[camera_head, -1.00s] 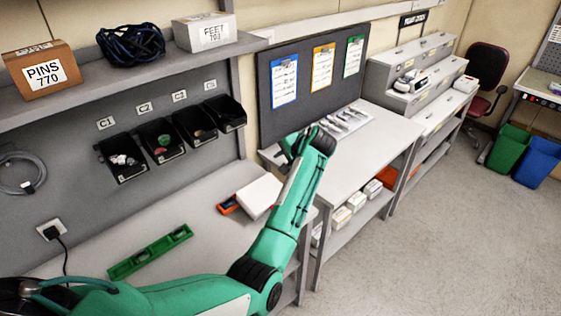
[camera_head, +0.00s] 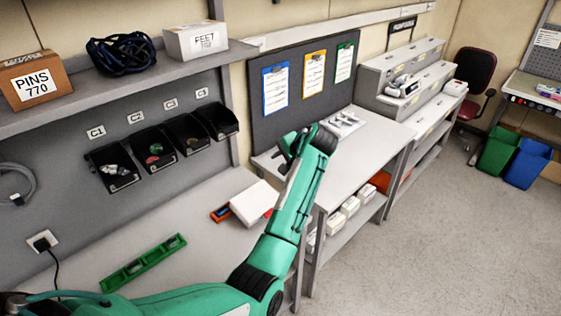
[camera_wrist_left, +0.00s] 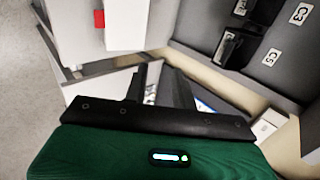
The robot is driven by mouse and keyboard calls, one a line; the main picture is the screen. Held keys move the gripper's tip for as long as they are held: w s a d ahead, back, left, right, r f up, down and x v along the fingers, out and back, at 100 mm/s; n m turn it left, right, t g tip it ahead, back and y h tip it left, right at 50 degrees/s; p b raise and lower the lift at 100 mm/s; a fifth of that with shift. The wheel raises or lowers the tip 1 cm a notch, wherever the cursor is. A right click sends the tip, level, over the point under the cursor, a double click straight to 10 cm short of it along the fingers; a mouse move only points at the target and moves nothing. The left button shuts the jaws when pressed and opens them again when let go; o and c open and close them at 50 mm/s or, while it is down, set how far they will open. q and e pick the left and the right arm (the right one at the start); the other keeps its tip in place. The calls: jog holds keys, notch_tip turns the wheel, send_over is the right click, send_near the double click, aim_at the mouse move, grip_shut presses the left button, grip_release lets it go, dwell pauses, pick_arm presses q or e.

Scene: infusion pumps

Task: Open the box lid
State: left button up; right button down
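A white box (camera_head: 254,203) lies on the near workbench, looking closed, partly behind my left arm. It is probably the pale block at the top of the left wrist view (camera_wrist_left: 126,25). My left gripper (camera_head: 290,146) is above the far end of this bench, beyond the box and apart from it. My right gripper is out of view.
A green level (camera_head: 143,263) lies on the near bench (camera_head: 190,230). A red and blue item (camera_head: 222,213) lies beside the white box. Black bins (camera_head: 155,148) hang on the wall. A shelf above holds the PINS box (camera_head: 37,82) and FEET box (camera_head: 195,40).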

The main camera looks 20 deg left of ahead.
pick_arm(q)
jog(key=b+v, duration=0.6)
jog(key=v, duration=0.8)
jog(key=shift+w, duration=0.15)
